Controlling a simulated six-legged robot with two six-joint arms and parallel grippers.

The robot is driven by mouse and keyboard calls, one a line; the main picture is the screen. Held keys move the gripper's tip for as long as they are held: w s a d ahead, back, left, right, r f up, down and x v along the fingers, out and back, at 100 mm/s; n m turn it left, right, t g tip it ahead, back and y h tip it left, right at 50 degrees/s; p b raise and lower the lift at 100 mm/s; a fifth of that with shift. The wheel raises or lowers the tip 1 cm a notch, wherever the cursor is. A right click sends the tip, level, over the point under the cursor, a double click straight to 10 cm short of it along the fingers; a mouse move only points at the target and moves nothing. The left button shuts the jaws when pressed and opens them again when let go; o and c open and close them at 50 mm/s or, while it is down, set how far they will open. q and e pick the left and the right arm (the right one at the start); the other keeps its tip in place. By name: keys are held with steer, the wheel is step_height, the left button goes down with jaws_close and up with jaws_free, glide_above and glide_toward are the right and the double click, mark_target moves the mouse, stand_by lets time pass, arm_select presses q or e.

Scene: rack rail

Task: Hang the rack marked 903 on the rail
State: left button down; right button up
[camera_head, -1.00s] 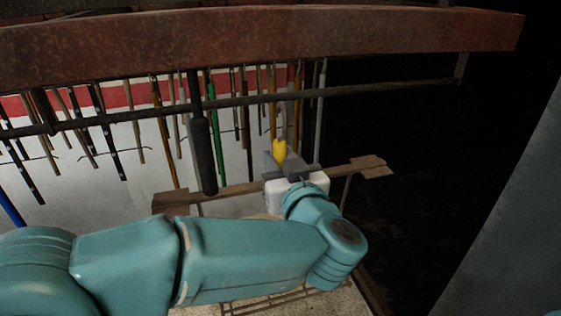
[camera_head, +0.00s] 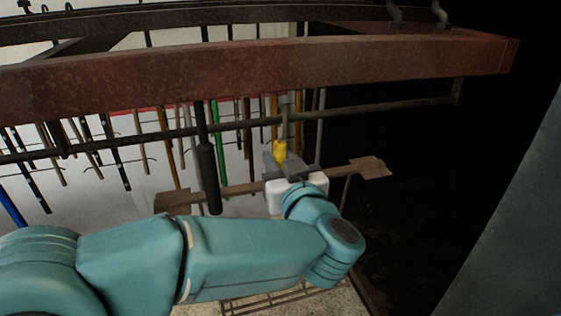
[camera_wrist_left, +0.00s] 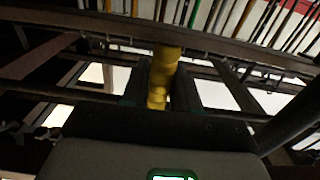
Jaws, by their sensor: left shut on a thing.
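My left gripper (camera_head: 281,160) is shut on a yellow grip (camera_head: 280,149), which shows between the two dark fingers in the left wrist view (camera_wrist_left: 163,78). A short grey piece rises from the grip toward the rail (camera_head: 380,112), a dark horizontal bar. Whether the two touch, I cannot tell. A wooden crossbar (camera_head: 236,189) with wide ends passes by my gripper, with thin rods below it and a wire grid (camera_head: 282,297) lower down. These look like parts of the rack, but my arm hides much of it. No number 903 is readable. My right gripper is not in view.
A rusty beam (camera_head: 250,68) crosses above the rail. A thick dark rod (camera_head: 208,165) hangs left of my gripper. Several long poles hang behind against a pale wall (camera_head: 75,200). A grey panel (camera_head: 510,215) stands at the right.

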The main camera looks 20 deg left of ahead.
arm_select(q)
steer(key=shift+w, duration=0.1)
stand_by(0.4)
steer(key=shift+w+a+r, duration=0.1)
steer(key=shift+w+a, duration=0.05)
steer(key=shift+p+x, duration=0.35)
steer(key=shift+x, duration=0.6)
steer(key=shift+p+x, duration=0.4)
steer(key=shift+x, duration=0.65)
steer(key=shift+f, duration=0.2)
